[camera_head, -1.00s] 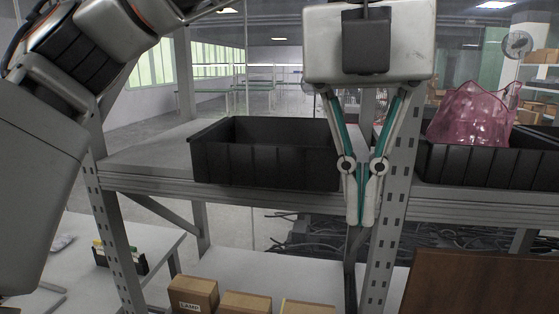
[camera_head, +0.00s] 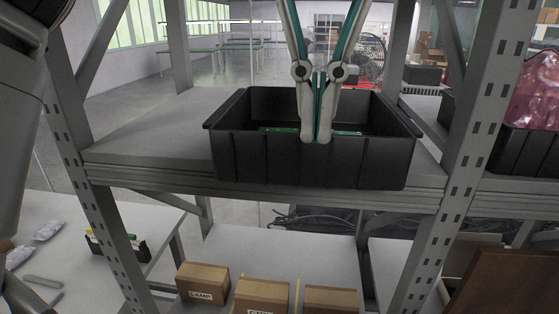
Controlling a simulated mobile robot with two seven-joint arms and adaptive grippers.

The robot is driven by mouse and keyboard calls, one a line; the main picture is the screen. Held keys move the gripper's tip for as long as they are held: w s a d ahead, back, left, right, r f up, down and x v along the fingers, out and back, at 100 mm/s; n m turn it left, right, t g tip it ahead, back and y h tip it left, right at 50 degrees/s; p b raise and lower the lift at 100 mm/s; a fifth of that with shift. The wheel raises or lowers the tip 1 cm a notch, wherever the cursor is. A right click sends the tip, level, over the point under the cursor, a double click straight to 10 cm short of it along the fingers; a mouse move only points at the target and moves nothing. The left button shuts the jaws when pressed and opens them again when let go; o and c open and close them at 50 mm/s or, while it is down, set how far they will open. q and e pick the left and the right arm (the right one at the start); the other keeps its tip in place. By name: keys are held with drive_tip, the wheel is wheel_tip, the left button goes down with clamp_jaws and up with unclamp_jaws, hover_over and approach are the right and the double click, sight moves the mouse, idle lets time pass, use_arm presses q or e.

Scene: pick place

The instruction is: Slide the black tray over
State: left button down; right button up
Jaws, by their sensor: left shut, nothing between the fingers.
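The black tray (camera_head: 240,160) sits on the grey shelf, near its front edge and toward the right post. A little green shows inside it; what that is cannot be made out. My left gripper (camera_head: 317,138) points down in front of or over the tray, with its fingertips together and nothing between them. The fingertips overlap the upper part of the tray's front wall in the picture; whether they touch it I cannot tell. My right gripper is not in view.
The shelf (camera_head: 140,140) is bare left of the tray. Grey posts (camera_head: 470,140) stand on both sides. A second black bin (camera_head: 515,155) with a pink bag (camera_head: 535,90) is at the right. Cardboard boxes (camera_head: 262,295) lie on the lower level.

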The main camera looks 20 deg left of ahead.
sight(307, 179)
use_arm(q)
drive_tip(key=w+f, duration=0.1)
drive_tip(key=f, duration=0.2)
drive_tip(key=w+a+f, duration=0.1)
drive_tip(key=f, duration=0.2)
drive_tip(key=w+f, duration=0.1)
drive_tip(key=f, duration=0.2)
drive_tip(key=shift+w+a+f, duration=0.2)
drive_tip(key=shift+a+f, duration=0.15)
drive_tip(key=shift+f, duration=0.05)
drive_tip(key=shift+w+a+p, duration=0.1)
drive_tip(key=shift+w+p, duration=0.2)
drive_tip(key=shift+w, duration=0.1)
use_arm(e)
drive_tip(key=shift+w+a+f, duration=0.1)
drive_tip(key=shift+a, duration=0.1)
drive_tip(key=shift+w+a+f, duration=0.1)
